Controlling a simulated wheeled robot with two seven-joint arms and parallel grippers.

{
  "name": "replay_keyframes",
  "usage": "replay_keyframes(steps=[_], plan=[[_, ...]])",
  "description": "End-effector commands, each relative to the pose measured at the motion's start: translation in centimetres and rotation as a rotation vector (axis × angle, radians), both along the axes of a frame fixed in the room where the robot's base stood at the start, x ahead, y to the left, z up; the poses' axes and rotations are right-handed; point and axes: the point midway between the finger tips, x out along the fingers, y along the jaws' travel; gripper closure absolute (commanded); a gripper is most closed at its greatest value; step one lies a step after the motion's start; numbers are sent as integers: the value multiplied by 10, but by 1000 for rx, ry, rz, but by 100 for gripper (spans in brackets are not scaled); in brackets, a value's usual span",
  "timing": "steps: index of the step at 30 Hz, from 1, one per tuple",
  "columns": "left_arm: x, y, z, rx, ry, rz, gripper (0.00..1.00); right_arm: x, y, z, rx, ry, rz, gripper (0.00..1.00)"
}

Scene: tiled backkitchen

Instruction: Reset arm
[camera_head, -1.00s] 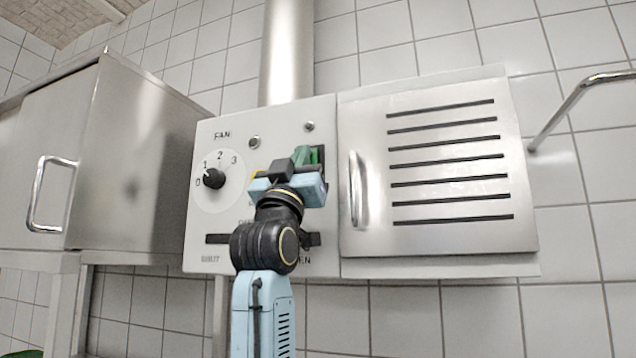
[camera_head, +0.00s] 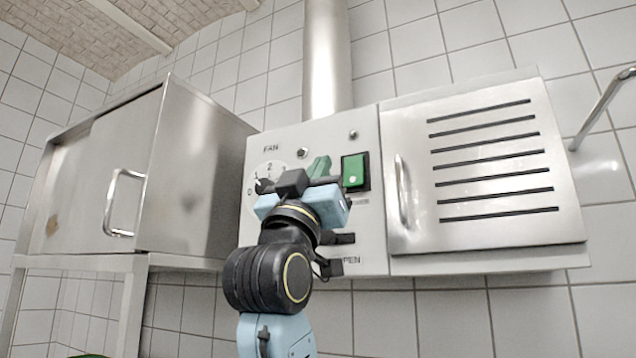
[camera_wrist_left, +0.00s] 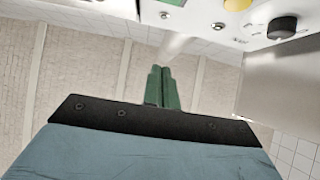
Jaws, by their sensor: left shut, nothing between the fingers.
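My left gripper (camera_head: 320,167) comes up from below in the head view, in front of the white control panel (camera_head: 348,248). Its green fingers (camera_wrist_left: 162,88) are together with nothing between them in the left wrist view. The fingertips are just left of the green switch (camera_head: 354,170) and apart from it as far as I can tell. The gripper and wrist hide part of the fan knob (camera_head: 264,186) and the panel's middle. The fan knob shows fully in the left wrist view (camera_wrist_left: 282,27). My right gripper is not in view.
A steel cabinet (camera_head: 190,170) with a bar handle stands left of the panel. A slotted steel door (camera_head: 480,170) with a handle is on the right. A pipe (camera_head: 326,60) rises above the panel. A metal rail (camera_head: 598,115) is at far right.

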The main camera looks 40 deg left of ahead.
Motion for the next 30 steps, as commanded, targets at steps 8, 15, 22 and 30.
replay_keyframes(steps=[8,15,22,30], plan=[[-3,-1,-2,0,0,0,100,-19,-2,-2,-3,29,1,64],[-3,-1,-2,0,-1,0,100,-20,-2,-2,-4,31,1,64],[4,-2,-10,1,23,-2,100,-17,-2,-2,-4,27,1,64],[87,-19,-141,11,357,-27,100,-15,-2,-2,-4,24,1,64]])
